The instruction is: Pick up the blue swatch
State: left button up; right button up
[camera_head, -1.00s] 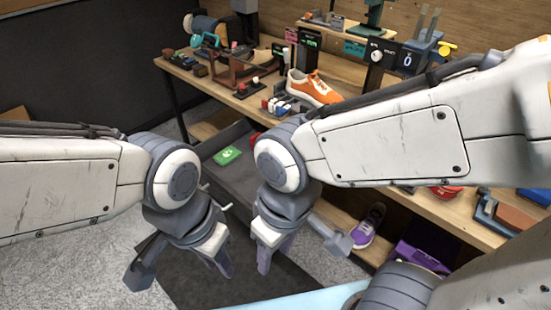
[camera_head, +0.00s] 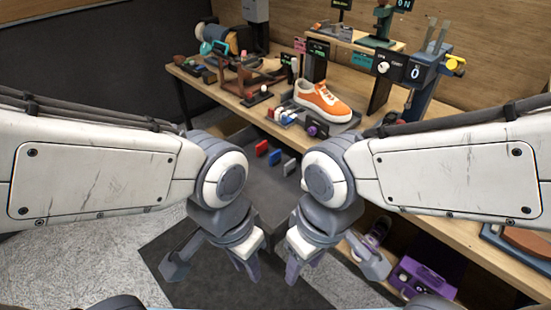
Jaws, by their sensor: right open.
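The blue swatch (camera_head: 275,157) is a small flat block on the dark grey surface below the workbench edge. A red swatch (camera_head: 262,147) lies at its left and a whitish swatch (camera_head: 290,166) at its right. My left gripper (camera_head: 212,267) and right gripper (camera_head: 333,262) hang in the foreground, nearer to me than the swatches and apart from them. Both have widely spread fingers with nothing between them. My right wrist is just right of the whitish swatch in the picture.
An orange sneaker (camera_head: 322,101) stands on the wooden workbench (camera_head: 440,168) among stands, dials and small coloured parts. Grey floor is clear at left.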

aim_at(274, 156)
jog(key=k, duration=0.4)
jog(key=u, duration=1.8)
jog(key=i, duration=1.45)
jog(key=z, duration=0.3)
jog(key=i, duration=0.75)
jog(key=z, duration=1.3)
jog(key=i, duration=0.6)
jog(key=z, duration=0.65)
